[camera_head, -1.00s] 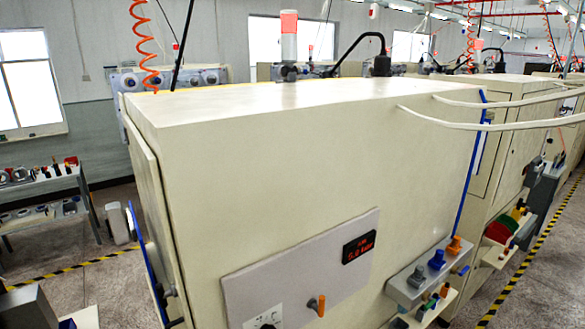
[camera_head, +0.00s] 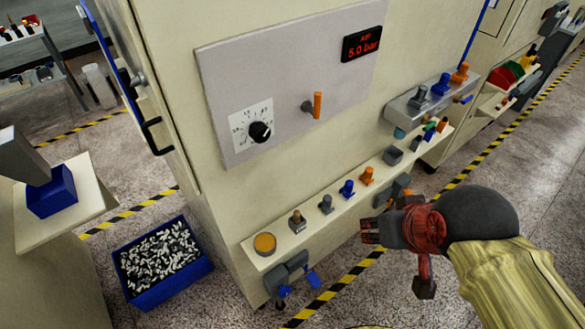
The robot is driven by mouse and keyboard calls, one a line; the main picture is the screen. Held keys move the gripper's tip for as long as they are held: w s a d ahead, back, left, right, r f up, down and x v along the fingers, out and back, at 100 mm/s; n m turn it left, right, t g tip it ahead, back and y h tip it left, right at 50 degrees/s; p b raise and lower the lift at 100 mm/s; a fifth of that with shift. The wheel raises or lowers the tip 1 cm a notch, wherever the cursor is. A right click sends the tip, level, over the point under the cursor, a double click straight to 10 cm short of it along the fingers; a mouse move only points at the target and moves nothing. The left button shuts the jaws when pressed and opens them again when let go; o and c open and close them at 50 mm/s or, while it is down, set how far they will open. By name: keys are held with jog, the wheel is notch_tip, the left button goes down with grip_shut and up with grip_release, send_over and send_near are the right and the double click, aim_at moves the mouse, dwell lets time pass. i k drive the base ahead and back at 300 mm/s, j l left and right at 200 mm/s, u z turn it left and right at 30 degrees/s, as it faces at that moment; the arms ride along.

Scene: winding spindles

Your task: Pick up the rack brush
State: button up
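I cannot single out the rack brush with certainty. A narrow cream shelf (camera_head: 345,208) on the machine's front carries small blue, grey and orange fittings. Beyond its right end, another rack (camera_head: 492,104) holds red, green, yellow and dark items too small to tell apart. My gripper (camera_head: 369,231) is at the lower right, in front of the shelf, pointing left. It has dark fingers and a red body. I see nothing clearly held in it, and the finger gap is too small to judge.
The cream machine (camera_head: 215,190) with a grey control panel (camera_head: 290,80) fills the middle. A blue bin (camera_head: 190,284) of small pale and dark pieces stands on the floor at lower left. A blue box (camera_head: 52,192) sits on a ledge (camera_head: 40,230). Floor at right is open.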

aim_at(297, 221)
jog(key=k+j+u, duration=0.1)
jog(key=j, duration=0.4)
jog(key=k+j+u, duration=0.1)
jog(key=j, duration=0.4)
jog(key=k+j+u, duration=0.1)
jog(key=j, duration=0.4)
jog(key=k+j+u, duration=0.1)
jog(key=j, duration=0.45)
